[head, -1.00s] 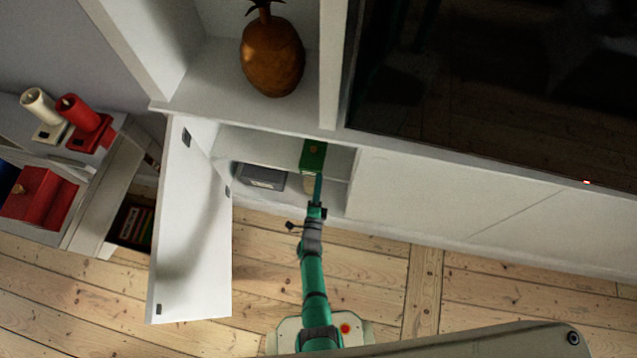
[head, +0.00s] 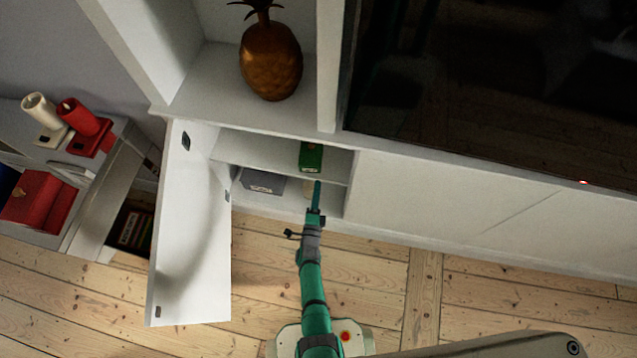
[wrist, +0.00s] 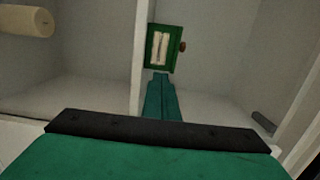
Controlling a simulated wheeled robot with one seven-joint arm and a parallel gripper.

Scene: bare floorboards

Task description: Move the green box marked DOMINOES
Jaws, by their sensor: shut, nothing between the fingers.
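The green box (head: 311,157) stands on the upper shelf inside the open white cabinet, near the right side of the compartment. In the wrist view the green box (wrist: 162,48) shows a green frame around a pale panel, with a small brown knob-like bit at its right; no lettering is readable. My gripper (head: 317,183) is shut and empty, at the cabinet opening just in front of and below the box in the head view. In the wrist view its fingers (wrist: 160,76) point at the box's near end; whether they touch it I cannot tell.
The cabinet door (head: 190,230) hangs open to the left. A grey box (head: 262,181) lies on the lower level, and a cream cylinder (wrist: 28,20) shows at the wrist view's upper left. The shelf edge (wrist: 140,60) runs close beside my fingers. A brown pineapple ornament (head: 271,60) stands above.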

